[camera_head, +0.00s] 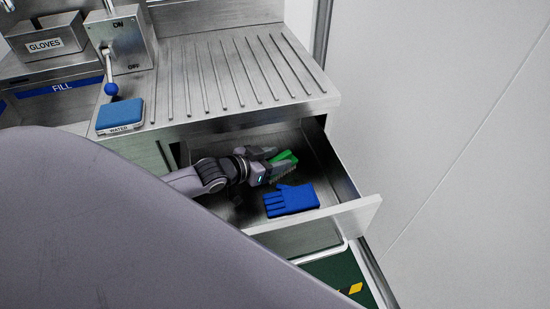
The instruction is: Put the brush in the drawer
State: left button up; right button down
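The drawer (345,216) is pulled open below the ribbed steel counter. The brush (284,157) is green and lies within the drawer's outline, partly hidden by my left gripper. My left gripper (278,160) reaches into the drawer from the left, with its fingers on either side of the brush. A gap shows between the fingers, but I cannot tell whether they press on the brush or whether it rests on the drawer floor. My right gripper is out of view.
A blue glove (291,200) lies in the drawer near its front. A blue sponge-like block (120,115) sits at the counter's left edge, near an on/off lever box (122,40) and a gloves box (45,48). A pale wall (430,110) stands close on the right.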

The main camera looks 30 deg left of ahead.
pick_arm(q)
jog(key=shift+s+r, duration=0.1)
jog(key=shift+r, duration=0.05)
jog(key=shift+p+v, duration=0.85)
jog(key=shift+v, duration=2.8)
